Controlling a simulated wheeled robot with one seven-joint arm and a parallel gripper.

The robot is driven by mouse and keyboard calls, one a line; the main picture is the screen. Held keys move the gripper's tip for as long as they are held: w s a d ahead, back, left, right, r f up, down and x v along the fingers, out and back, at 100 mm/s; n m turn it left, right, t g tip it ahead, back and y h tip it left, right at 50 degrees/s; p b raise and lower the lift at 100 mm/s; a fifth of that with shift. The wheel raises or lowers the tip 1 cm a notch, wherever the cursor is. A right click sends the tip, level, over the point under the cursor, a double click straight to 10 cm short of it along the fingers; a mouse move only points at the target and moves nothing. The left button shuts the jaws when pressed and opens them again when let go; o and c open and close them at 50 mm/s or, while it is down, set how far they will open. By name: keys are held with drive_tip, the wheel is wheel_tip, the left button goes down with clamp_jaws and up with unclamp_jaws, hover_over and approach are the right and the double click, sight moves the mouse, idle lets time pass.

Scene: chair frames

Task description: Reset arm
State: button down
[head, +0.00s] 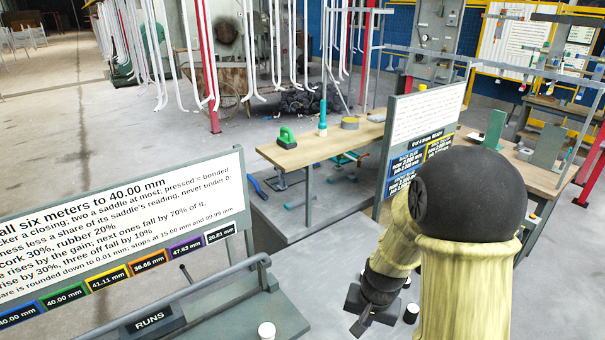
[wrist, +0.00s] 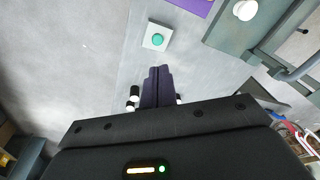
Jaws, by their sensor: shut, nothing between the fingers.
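My arm rises at the right of the head view, with a large dark ball joint and pale yellow links. My gripper (head: 361,327) hangs low in front of the arm, over the grey floor. In the wrist view its two dark fingers (wrist: 158,72) are pressed together, with nothing between them. Beyond the fingertips a teal button (wrist: 158,40) sits on a white square plate (wrist: 151,33). The fingers are apart from it in the picture; their height above it I cannot tell.
A grey bench (head: 255,315) with a rail, white knob (head: 266,331) and "RUNS" label stands at lower left. Its sign (head: 130,220) carries coloured meter readings. A wooden table (head: 325,143) holds a green object (head: 287,138) and blue bottle (head: 323,120).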

drive_tip(key=s+r+n+b, duration=0.2)
drive_tip(key=s+r+n, duration=0.2)
drive_tip(key=s, duration=0.4)
drive_tip(key=shift+s+d+r+t+h, duration=0.3)
drive_tip(key=shift+d+r+t, duration=0.15)
drive_tip(key=shift+r, duration=0.15)
